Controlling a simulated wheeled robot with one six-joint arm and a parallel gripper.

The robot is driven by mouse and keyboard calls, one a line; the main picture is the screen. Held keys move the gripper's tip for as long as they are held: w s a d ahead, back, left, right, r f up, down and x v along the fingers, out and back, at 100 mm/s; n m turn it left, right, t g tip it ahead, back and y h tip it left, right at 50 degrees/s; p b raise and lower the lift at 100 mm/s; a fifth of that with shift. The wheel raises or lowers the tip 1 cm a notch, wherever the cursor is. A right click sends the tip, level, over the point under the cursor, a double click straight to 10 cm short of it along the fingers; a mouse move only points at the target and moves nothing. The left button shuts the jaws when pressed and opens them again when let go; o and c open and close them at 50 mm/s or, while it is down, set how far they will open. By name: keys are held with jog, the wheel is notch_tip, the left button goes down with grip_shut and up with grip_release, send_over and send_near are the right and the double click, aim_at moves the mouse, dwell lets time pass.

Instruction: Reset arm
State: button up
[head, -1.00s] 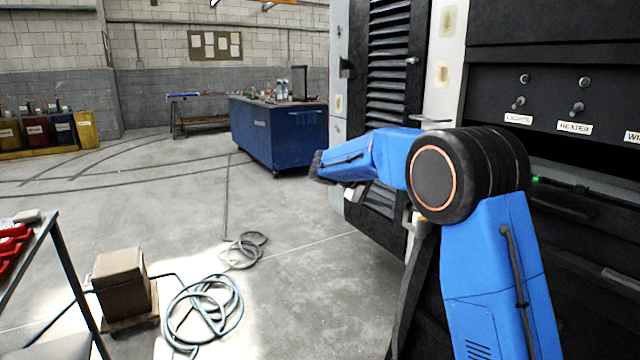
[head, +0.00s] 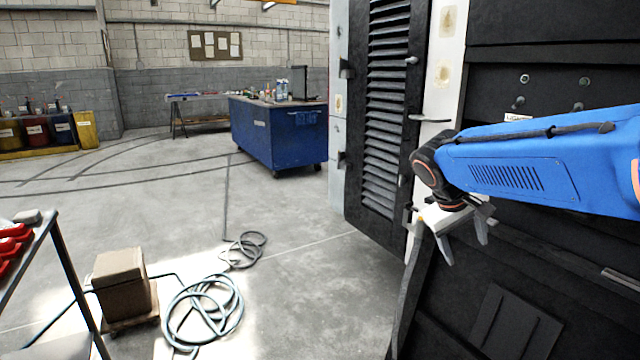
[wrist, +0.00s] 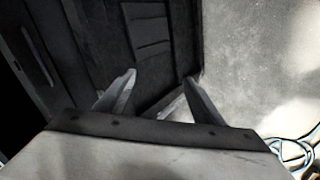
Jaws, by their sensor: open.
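My gripper (head: 465,252) hangs below the end of my blue arm at the right of the head view, in front of the dark coach side. Its two grey fingers point down and stand apart, with nothing between them. In the wrist view my gripper (wrist: 160,92) also shows its two fingers spread and empty. Beyond them lie a dark panel and the grey floor.
The black coach panel with switches (head: 519,102) stands close behind my arm, and a louvred door (head: 388,110) is left of it. A blue workbench (head: 275,135) stands farther back.

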jog(key=s+a+f+y, duration=0.1)
jog(key=s+f, duration=0.2)
jog(key=s, duration=0.5)
jog(key=s+a+f+m+t+y, duration=0.1)
jog(key=s+f+y, duration=0.1)
jog(key=s, duration=0.6)
jog(key=s+a+f+m+y, duration=0.1)
jog(key=s+a+f+y, duration=0.1)
jog(key=s+f, duration=0.3)
jog(key=s, duration=0.3)
jog(key=shift+t, duration=0.4)
